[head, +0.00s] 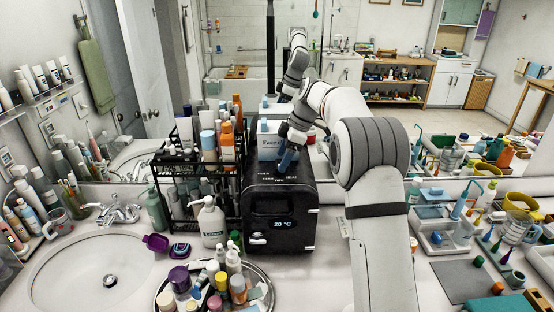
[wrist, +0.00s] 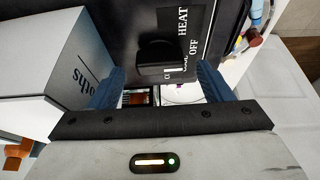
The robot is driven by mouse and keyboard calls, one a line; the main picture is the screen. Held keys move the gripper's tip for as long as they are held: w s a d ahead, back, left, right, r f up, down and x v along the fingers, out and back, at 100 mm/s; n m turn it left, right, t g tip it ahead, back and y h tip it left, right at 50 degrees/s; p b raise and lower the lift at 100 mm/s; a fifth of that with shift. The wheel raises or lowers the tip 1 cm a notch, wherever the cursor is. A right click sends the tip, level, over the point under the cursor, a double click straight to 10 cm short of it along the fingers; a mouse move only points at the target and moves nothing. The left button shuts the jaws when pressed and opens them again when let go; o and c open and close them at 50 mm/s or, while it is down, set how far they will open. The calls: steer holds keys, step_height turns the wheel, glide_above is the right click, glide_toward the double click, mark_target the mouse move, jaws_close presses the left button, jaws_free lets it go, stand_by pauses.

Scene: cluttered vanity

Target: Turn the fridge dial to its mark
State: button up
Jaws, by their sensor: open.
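The black mini fridge (head: 260,228) stands on the counter, its front display reading 20 °C. In the wrist view its dark panel carries a black dial (wrist: 157,52) beside a label (wrist: 195,30) with HEAT and OFF. A third word is partly covered by the dial. My gripper (wrist: 161,72) is open, with one blue finger on each side of the dial and a gap to it. I cannot tell which word the dial points to. In the head view my gripper (head: 288,160) points down over the fridge top, hiding the dial.
A white face-cloth box (head: 271,145) stands on the fridge, close beside the left finger in the wrist view (wrist: 50,70). A black rack (head: 185,190) of bottles stands left of the fridge. A round tray (head: 262,285) of bottles sits in front. A mirror is behind.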

steer(key=shift+x, duration=1.1)
steer(key=shift+c, duration=0.2)
